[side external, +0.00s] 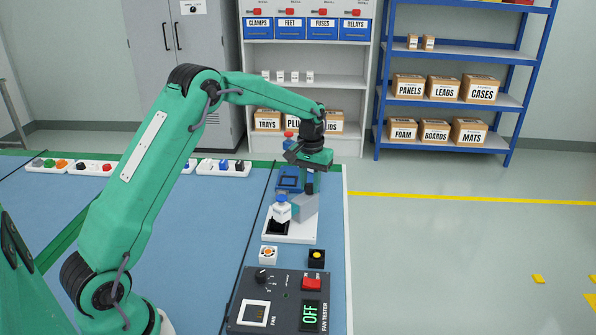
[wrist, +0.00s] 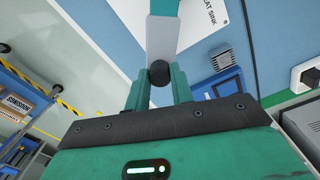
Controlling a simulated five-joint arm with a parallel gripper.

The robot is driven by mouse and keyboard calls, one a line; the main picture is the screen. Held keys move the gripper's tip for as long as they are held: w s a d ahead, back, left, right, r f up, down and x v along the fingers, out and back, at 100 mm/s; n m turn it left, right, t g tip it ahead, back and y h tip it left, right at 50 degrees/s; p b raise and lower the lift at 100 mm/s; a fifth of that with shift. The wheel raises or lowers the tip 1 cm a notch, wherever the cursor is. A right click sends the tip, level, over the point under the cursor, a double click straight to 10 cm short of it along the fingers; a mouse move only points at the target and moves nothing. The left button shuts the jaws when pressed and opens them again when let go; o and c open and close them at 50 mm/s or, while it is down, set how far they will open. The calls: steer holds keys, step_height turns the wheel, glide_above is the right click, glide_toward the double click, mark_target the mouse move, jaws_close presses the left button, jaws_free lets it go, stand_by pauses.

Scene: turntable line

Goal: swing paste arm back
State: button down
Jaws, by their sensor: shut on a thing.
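My gripper (side external: 309,182) reaches down over the right side of the bench, jaws shut on a black round knob. In the wrist view the knob (wrist: 158,73) sits between the two green fingers (wrist: 158,88). A grey-white flat piece (wrist: 162,38), apparently the paste arm, extends from the knob. In the side view this grey piece (side external: 305,207) hangs tilted just under my gripper, beside a white and black fixture (side external: 281,213) on a white base plate (side external: 302,238). How the grey piece joins the fixture is hidden.
A blue tray (side external: 289,180) lies behind the base plate. In the wrist view a finned grey block (wrist: 222,60) lies near a plate lettered "SINK" (wrist: 217,12).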

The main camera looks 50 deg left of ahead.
steer(key=n, duration=1.3)
stand_by(0.5)
steer(key=c, duration=1.2)
jaws_free()
steer(key=shift+r, duration=0.15)
steer(key=shift+r, duration=3.8)
